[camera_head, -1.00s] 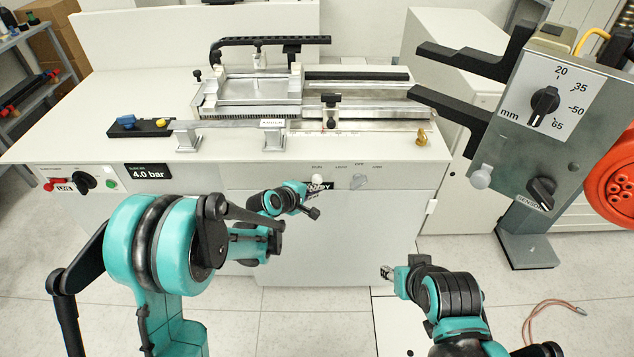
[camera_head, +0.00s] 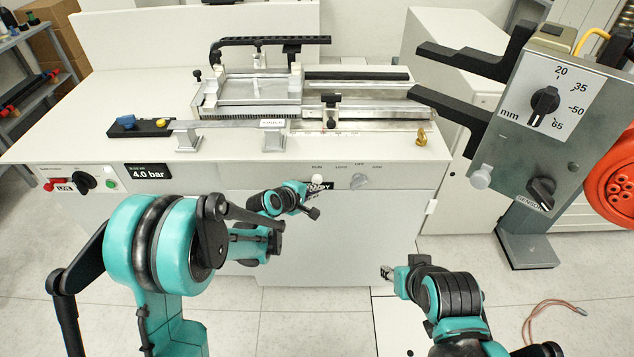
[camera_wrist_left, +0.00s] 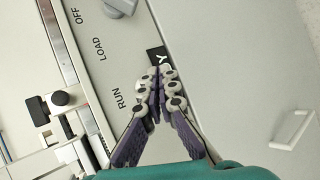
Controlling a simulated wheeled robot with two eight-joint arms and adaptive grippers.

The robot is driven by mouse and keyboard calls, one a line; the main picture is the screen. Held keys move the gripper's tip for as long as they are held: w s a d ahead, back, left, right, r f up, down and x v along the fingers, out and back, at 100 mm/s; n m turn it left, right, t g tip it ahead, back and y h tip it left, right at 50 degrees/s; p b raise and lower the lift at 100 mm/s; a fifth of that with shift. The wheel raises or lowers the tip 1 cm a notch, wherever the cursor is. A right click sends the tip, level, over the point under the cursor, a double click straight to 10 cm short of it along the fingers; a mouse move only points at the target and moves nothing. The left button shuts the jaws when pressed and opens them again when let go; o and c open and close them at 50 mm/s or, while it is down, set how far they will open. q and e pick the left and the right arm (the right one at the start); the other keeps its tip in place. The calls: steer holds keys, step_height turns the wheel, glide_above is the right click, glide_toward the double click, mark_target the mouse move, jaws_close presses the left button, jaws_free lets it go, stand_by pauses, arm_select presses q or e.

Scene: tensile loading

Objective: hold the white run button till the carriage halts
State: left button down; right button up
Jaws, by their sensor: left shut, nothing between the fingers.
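The white run button (camera_head: 317,179) is a small round knob on the bench's front panel, under the RUN label. My left gripper (camera_head: 313,191) is at the panel with its fingertips close to the button; contact cannot be told. In the left wrist view, the left gripper (camera_wrist_left: 159,78) is shut and empty, its fingertips beside a black label plate near the word RUN; the button is hidden there. The carriage (camera_head: 252,88) sits on the metal rails on the bench top. My right gripper (camera_head: 387,272) is low, in front of the cabinet, away from the panel; its opening is too small to judge.
A grey rotary selector (camera_head: 359,181) is right of the button, and it shows in the left wrist view (camera_wrist_left: 122,6). A pressure display (camera_head: 147,172) reads 4.0 bar. A grey box with dials (camera_head: 545,125) stands at the right. The floor in front is mostly clear.

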arm_select(q)
steer(key=shift+w, duration=0.45)
steer(key=shift+w, duration=0.5)
stand_by(0.6)
steer(key=shift+s, duration=0.15)
stand_by(5.8)
steer(key=shift+s+b, duration=0.3)
steer(key=shift+s, duration=0.5)
